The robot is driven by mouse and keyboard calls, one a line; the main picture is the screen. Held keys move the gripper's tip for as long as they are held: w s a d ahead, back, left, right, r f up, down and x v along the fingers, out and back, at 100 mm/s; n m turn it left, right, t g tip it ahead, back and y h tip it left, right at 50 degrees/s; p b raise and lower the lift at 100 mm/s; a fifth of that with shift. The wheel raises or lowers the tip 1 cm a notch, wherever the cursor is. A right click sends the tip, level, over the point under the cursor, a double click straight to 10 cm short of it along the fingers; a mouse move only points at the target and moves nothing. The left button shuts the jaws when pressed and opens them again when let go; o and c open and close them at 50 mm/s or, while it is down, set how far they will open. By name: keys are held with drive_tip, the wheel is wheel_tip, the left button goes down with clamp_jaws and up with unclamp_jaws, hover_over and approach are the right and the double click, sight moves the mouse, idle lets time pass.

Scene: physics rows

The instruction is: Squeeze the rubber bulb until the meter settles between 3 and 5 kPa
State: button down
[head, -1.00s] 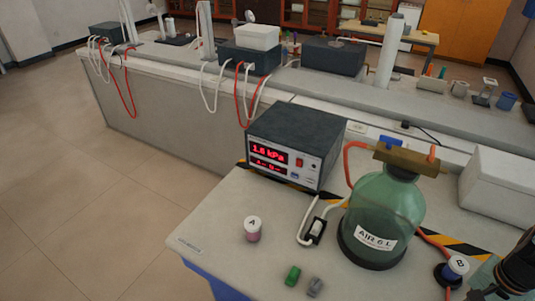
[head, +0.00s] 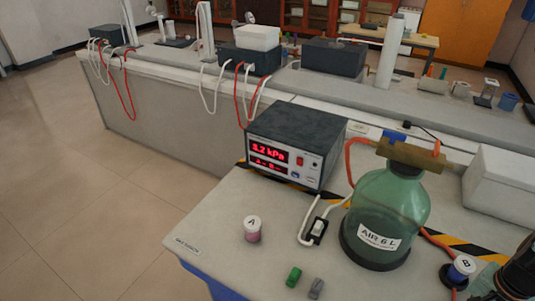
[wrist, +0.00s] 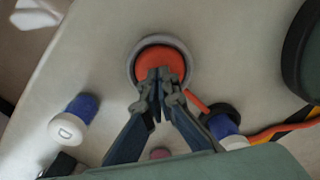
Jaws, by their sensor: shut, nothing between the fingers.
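The red rubber bulb (wrist: 152,58) sits in a grey ring (wrist: 134,72) in the wrist view. My gripper (wrist: 159,76) is shut, with its fingertips together over the bulb and hiding its near part; they appear to press on it from above. The bulb is not visible in the head view. The meter (head: 298,142) stands on the bench with a lit red display (head: 268,152). Its upper line ends in .2 kPa; the first digit is blurred, and the lower line is unreadable. A green glass bottle (head: 388,205) labelled AIR 6 L stands right of the meter.
Pot A (head: 252,232), a green block (head: 293,277) and a grey block (head: 316,288) stand at the bench front. Pot B (head: 461,268) is by an orange hose at right.

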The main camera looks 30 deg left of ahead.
drive_tip(key=shift+r+p, duration=1.25)
drive_tip(key=shift+r, duration=0.5)
drive_tip(key=shift+f, duration=0.15)
drive_tip(key=shift+f+b, duration=1.55)
drive_tip(key=shift+f, duration=0.1)
drive_tip(key=shift+r, duration=0.1)
drive_tip(key=shift+r+p, duration=1.3)
drive_tip(key=shift+r, duration=0.35)
